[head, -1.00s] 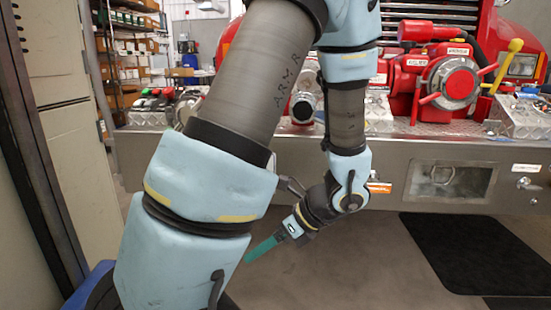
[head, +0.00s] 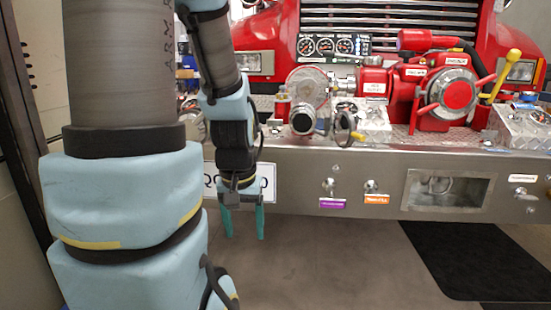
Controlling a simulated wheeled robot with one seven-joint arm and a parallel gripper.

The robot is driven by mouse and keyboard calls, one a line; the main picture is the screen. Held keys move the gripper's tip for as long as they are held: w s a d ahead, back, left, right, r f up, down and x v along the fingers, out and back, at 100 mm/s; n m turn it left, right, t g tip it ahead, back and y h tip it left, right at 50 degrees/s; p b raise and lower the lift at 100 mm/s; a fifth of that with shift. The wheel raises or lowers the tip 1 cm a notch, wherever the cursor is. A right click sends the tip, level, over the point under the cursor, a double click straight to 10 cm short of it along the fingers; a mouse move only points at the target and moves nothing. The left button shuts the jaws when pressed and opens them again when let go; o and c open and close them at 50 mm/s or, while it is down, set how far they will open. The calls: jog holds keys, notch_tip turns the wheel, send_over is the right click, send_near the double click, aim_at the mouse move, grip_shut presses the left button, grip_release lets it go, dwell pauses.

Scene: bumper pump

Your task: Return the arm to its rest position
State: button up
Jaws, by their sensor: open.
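My arm fills the left side of the head view, its light blue and grey links in front of the bumper. My gripper (head: 243,222) hangs below the wrist, with its two teal fingers pointing down and spread apart. It is open and nothing shows between the fingers. It is in front of the bumper's lower left part and partly covers a white plate with dark letters (head: 268,182).
The metal bumper (head: 300,180) of a red truck crosses the view. A red pump (head: 445,92), gauges (head: 332,46), a yellow-handled lever (head: 507,72) and fittings stand on it. A black mat (head: 475,260) lies at right. The floor (head: 330,265) below the bumper is bare.

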notch_tip(320, 180, up, 24)
jog(key=p, duration=2.2)
jog(key=shift+p, duration=0.35)
